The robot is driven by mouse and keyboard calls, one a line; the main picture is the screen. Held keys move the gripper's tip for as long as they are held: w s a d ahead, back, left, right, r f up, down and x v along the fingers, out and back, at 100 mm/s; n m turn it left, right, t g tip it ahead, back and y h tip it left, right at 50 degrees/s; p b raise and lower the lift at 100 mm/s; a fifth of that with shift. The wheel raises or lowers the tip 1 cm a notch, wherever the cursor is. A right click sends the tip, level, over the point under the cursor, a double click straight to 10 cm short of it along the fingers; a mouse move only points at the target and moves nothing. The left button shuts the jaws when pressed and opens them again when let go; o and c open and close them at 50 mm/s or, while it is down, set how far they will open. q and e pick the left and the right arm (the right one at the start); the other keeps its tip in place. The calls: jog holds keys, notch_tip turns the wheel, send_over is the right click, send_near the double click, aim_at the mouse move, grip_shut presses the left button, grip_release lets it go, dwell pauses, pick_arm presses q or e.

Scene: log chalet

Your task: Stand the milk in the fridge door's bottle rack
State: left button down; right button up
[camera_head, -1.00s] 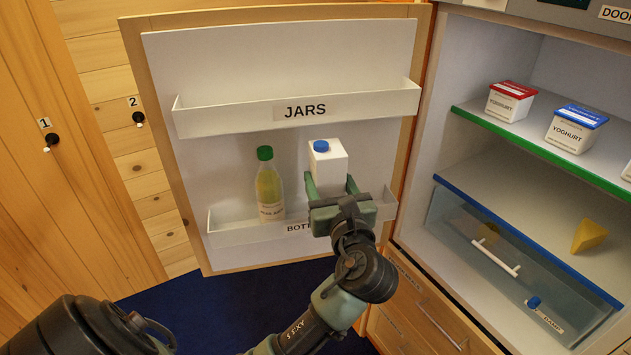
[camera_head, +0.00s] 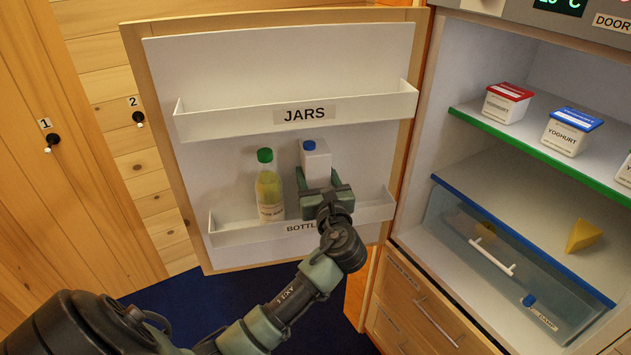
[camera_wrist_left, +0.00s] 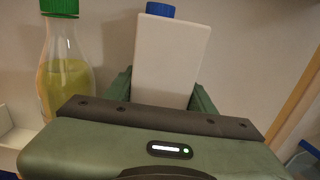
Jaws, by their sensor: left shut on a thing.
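The milk, a white carton with a blue cap (camera_head: 315,160), is upright in my left gripper (camera_head: 317,184), over the bottle rack (camera_head: 240,233) of the open fridge door. My left gripper is shut on it. In the left wrist view the milk carton (camera_wrist_left: 170,60) stands between the gripper's fingers. The gripper hides the carton's lower part, so I cannot tell whether its base touches the rack floor. A green-capped juice bottle (camera_head: 268,188) stands in the rack to the left of the milk, with a gap between them. My right gripper is not in view.
The JARS shelf (camera_head: 365,108) is above the milk on the door and is empty. The fridge interior at right holds yoghurts (camera_head: 507,102) on a green-edged shelf, a yellow wedge (camera_head: 583,236) and a clear drawer (camera_head: 480,262). Free rack space lies right of the gripper.

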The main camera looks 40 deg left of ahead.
pick_arm(q)
notch_tip(320, 180, down, 2)
dwell(0.4)
jog(key=c, duration=0.5)
grip_release()
jog(key=shift+f, duration=0.2)
jog(key=shift+s, duration=0.1)
jog(key=shift+r, duration=0.1)
jog(key=shift+s+d, duration=0.2)
jog(key=shift+d, duration=0.15)
jog(key=b+v, duration=0.2)
jog(key=v, duration=0.9)
jog(key=shift+s+r, duration=0.1)
jog(key=shift+s, duration=0.05)
